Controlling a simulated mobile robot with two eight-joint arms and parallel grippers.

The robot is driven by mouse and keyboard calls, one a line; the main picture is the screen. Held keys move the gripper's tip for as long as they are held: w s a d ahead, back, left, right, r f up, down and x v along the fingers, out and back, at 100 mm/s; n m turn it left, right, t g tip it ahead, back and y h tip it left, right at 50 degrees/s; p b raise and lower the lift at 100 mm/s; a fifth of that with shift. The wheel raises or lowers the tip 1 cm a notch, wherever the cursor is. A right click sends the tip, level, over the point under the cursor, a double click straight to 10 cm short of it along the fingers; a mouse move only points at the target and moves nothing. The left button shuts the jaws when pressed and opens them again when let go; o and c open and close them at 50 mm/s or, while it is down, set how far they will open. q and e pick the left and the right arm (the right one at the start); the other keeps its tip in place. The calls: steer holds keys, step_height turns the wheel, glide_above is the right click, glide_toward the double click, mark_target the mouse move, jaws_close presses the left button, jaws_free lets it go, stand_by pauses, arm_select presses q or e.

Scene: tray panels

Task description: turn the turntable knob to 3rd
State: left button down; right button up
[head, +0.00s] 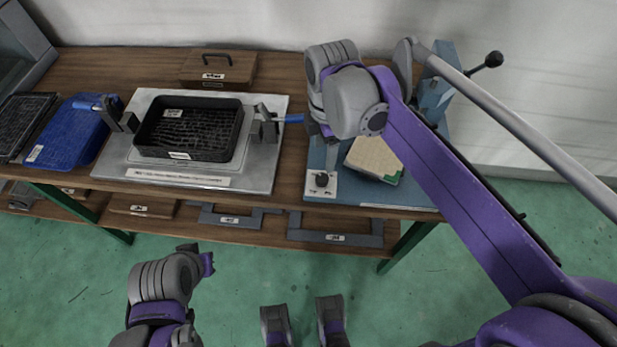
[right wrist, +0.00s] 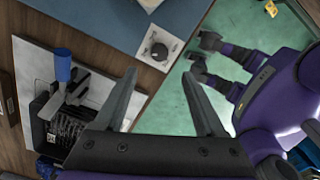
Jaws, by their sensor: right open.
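The turntable knob (head: 321,180) is a small black dial on a pale panel (head: 322,192) at the front left corner of the blue station (head: 350,193). In the right wrist view the knob (right wrist: 159,51) shows beyond my fingertips, near the table edge. Its marks are too small to read. My right gripper (head: 329,145) is above and behind the knob, partly hidden by its own wrist. In the right wrist view the right gripper (right wrist: 165,88) has its fingers wide apart, with nothing between them. My left gripper (head: 205,263) is low in front of the table; its fingers are unclear.
A beige block (head: 374,157) lies on the blue station, beside a lever with a black ball (head: 493,59). To the left, a black tray (head: 190,128) sits on a metal plate (head: 262,172) with blue-handled clamps. A blue tray (head: 70,132) and a wooden box (head: 219,67) also stand on the table.

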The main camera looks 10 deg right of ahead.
mark_target(322, 178)
step_height(322, 178, down, 11)
steer(key=shift+r+b, duration=0.15)
steer(key=shift+b, duration=0.65)
jaws_close()
